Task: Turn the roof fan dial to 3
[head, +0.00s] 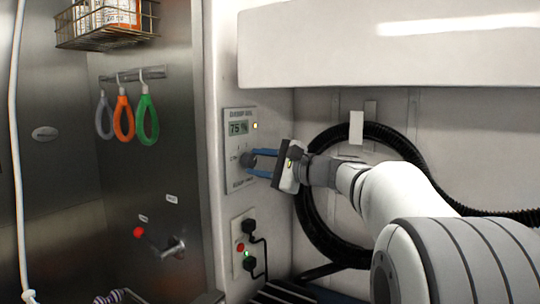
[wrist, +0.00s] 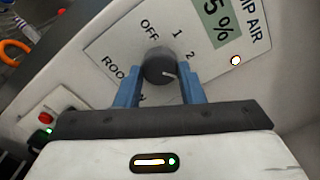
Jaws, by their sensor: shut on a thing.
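The roof fan dial (head: 248,160) is a round dark knob on the white wall panel (head: 232,183), below a display reading 75 %. In the wrist view the dial (wrist: 157,65) sits between the blue fingers of my gripper (wrist: 158,88), which are shut on it from both sides. Labels OFF, 1 and 2 show around the dial. Its white pointer line points right, slightly below the 2, towards the right finger. A label 3 is not visible; the finger covers that part of the panel. In the head view my gripper (head: 262,163) reaches the panel from the right.
A socket plate (head: 243,246) with black plugs and a red button sits below the panel. A black coiled hose (head: 310,205) hangs behind my arm. Coloured loops (head: 124,118) hang on the steel wall at left, above a red-handled tap (head: 160,241).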

